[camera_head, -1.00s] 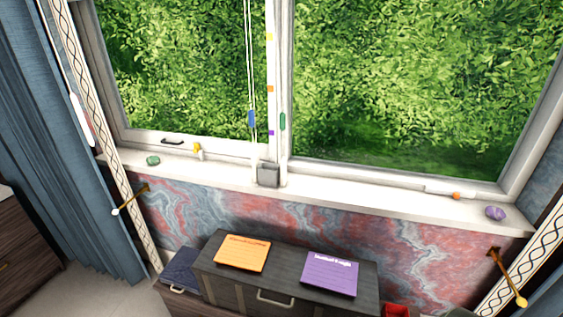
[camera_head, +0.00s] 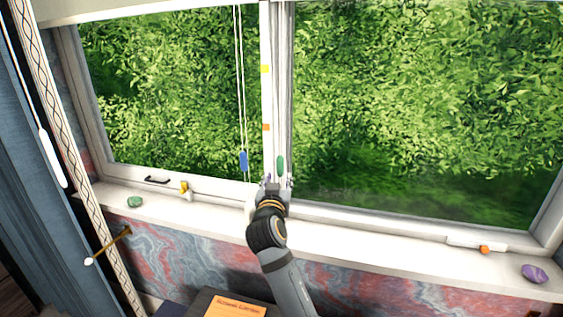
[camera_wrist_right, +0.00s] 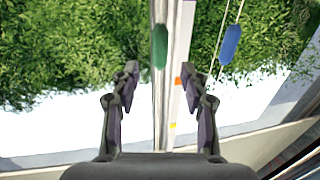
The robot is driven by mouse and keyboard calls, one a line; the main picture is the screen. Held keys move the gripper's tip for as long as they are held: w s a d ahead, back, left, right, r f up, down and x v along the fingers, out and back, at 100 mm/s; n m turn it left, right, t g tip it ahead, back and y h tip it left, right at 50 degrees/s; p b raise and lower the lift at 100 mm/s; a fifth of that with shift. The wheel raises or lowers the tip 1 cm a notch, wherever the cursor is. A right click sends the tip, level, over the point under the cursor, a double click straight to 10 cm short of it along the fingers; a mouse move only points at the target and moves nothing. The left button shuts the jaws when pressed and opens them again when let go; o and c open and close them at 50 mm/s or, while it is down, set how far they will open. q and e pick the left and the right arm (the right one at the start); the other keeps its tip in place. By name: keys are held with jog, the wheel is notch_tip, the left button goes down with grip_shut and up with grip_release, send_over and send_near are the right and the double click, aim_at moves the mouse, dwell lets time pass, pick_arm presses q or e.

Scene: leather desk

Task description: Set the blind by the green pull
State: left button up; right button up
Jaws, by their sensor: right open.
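The green pull (camera_head: 280,164) hangs on its cord in front of the window's middle post, just above my right gripper (camera_head: 277,181). In the right wrist view the green pull (camera_wrist_right: 159,46) appears beyond the open, empty fingers of my right gripper (camera_wrist_right: 161,82), roughly in line with the gap between them. A blue pull (camera_head: 243,160) hangs on cords to the left in the head view; it also shows in the right wrist view (camera_wrist_right: 230,44), right of the fingers. The cream bottom of a blind (camera_head: 150,10) shows at the top left. My left gripper is out of view.
Yellow (camera_head: 265,69) and orange (camera_head: 266,127) marks sit on the middle post. The sill (camera_head: 350,239) holds a green stone (camera_head: 135,202), a yellow-topped item (camera_head: 185,188) and a purple stone (camera_head: 535,273). A white wand (camera_head: 53,158) hangs at the left.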

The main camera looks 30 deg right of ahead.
aim_at(280, 167)
jog(key=shift+w+d+r+p, duration=0.35)
jog(key=shift+w+d+p, duration=0.1)
jog(key=shift+w+p, duration=0.1)
jog(key=shift+w+d+r+p, duration=0.35)
jog(key=shift+w+d+p, duration=0.05)
jog(key=shift+w, duration=0.15)
jog(key=x, duration=0.3)
jog(key=p+x, duration=0.1)
jog(key=shift+d+f, duration=0.2)
jog(key=shift+f, duration=0.2)
jog(key=shift+p+x, duration=0.35)
jog(key=shift+x, duration=0.75)
jog(key=shift+w+f, duration=0.1)
jog(key=shift+w, duration=0.05)
jog(key=c, duration=0.4)
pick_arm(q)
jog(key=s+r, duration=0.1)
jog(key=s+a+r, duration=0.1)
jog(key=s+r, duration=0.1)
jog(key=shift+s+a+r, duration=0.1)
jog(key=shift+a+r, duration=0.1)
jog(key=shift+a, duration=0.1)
pick_arm(e)
grip_shut()
